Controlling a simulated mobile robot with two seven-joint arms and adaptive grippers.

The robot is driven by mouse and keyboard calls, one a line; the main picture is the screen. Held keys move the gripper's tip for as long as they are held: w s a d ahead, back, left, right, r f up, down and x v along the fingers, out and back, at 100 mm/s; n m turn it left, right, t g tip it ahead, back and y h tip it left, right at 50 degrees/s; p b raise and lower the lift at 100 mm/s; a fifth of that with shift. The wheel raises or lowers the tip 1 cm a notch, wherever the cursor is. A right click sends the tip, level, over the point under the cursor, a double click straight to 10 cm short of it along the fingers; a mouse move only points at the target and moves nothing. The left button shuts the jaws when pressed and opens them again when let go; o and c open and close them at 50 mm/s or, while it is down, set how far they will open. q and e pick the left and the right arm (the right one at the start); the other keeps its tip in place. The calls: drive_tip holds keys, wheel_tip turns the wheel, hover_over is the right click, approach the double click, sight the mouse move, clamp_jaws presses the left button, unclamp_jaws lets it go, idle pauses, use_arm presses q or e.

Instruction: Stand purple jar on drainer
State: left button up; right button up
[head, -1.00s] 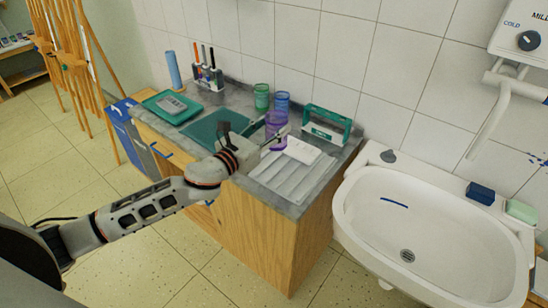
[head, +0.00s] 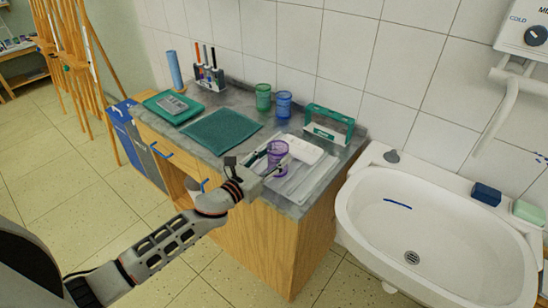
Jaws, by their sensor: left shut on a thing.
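The purple jar (head: 278,152) is translucent and stands upright between the fingers of my left gripper (head: 270,160). The gripper is shut on it. The jar is over the left part of the pale ribbed drainer (head: 292,187), beside a white block-like item. I cannot tell whether its base touches the drainer, because the gripper hides the lower part. My right gripper is not in view.
A green jar (head: 263,97) and a blue jar (head: 284,104) stand near the wall. A teal mat (head: 221,131) lies left of the drainer. A teal-and-white caddy (head: 329,125) stands behind it. The white sink (head: 435,235) is at the right.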

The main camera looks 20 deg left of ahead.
use_arm(q)
drive_tip(key=shift+f, duration=0.1)
drive_tip(key=o, duration=0.9)
drive_tip(key=shift+f, duration=0.1)
drive_tip(key=o, duration=0.4)
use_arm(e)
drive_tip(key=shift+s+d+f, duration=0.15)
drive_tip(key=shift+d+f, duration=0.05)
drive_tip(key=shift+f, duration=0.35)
